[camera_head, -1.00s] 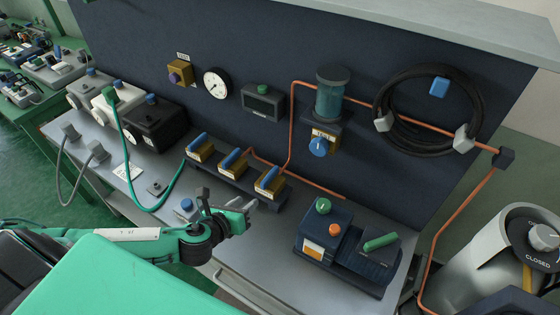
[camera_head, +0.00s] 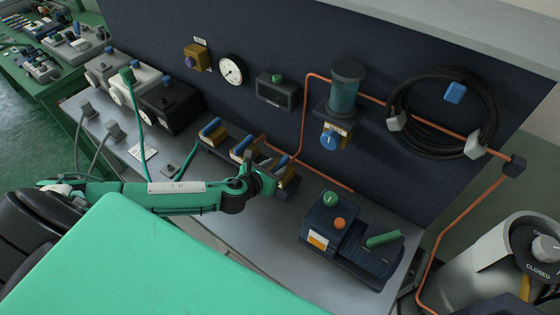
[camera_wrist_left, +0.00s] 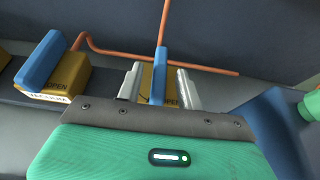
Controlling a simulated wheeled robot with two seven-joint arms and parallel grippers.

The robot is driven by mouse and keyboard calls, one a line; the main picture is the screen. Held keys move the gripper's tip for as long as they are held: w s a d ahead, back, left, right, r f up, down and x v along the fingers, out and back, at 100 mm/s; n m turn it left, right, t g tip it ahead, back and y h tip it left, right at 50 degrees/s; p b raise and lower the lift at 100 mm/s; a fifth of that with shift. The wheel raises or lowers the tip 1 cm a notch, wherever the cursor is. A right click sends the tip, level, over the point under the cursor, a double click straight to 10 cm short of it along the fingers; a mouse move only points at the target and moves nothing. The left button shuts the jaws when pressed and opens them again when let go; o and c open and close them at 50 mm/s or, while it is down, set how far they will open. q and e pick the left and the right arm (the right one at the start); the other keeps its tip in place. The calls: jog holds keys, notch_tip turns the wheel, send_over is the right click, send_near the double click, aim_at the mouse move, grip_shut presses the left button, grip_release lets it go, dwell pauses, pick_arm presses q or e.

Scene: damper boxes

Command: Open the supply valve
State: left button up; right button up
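Three brass valves with blue levers stand in a row on a dark rail: the left one (camera_head: 212,130), the middle one (camera_head: 241,150) and the right one (camera_head: 287,172). My left gripper (camera_head: 276,180) is at the right valve and partly covers it. In the left wrist view its two fingers (camera_wrist_left: 160,88) stand apart, one on each side of that valve's blue lever (camera_wrist_left: 161,72), with gaps beside the lever. The brass block behind reads OPEN. The valve to its left (camera_wrist_left: 52,80) carries a VACUUM label. I cannot read which valve is marked supply. My right gripper is out of view.
A dark blue box (camera_head: 330,228) with a green knob and orange button stands right of the valves. Copper pipe (camera_head: 305,110) runs up the panel. A coiled black hose (camera_head: 397,90) hangs there. A grey cylinder (camera_head: 490,260) with an OPEN/CLOSED dial is at right.

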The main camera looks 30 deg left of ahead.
aim_at(278, 165)
pick_arm(q)
jog(key=shift+x, duration=1.05)
jog(key=shift+w+d+f, duration=0.1)
jog(key=shift+w+f, duration=0.1)
jog(key=shift+w, duration=0.25)
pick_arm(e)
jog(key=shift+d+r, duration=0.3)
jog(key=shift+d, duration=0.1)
pick_arm(q)
grip_shut()
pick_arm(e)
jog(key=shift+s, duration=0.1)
pick_arm(q)
jog(key=shift+p, duration=0.3)
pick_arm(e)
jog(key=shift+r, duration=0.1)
